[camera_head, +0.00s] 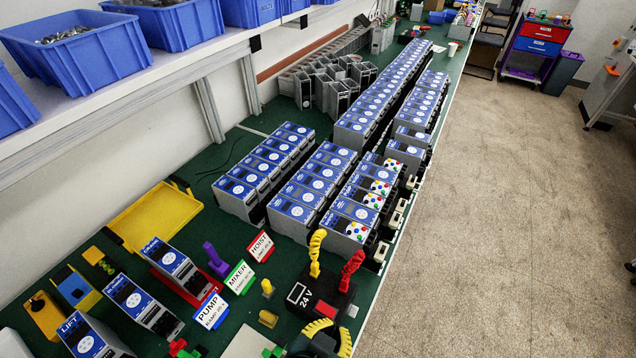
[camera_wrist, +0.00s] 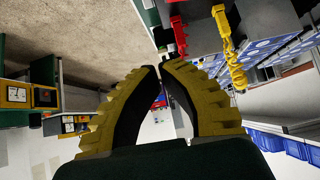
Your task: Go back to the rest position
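My gripper (camera_head: 334,337) is at the bottom of the head view, over the near end of the green bench (camera_head: 232,318). The black 24 V block (camera_head: 318,297), with a yellow and a red ribbed connector, lies just beyond my gripper in the head view. No contact between them is visible.
Rows of blue-faced soft starters (camera_head: 290,207) fill the middle of the bench. HOIST (camera_head: 261,246), MIXER (camera_head: 240,277) and PUMP (camera_head: 211,311) signs stand at the near left. A yellow tray (camera_head: 157,216) lies near the wall. Blue bins (camera_head: 85,52) sit on the shelf above. The floor (camera_head: 500,220) at right is clear.

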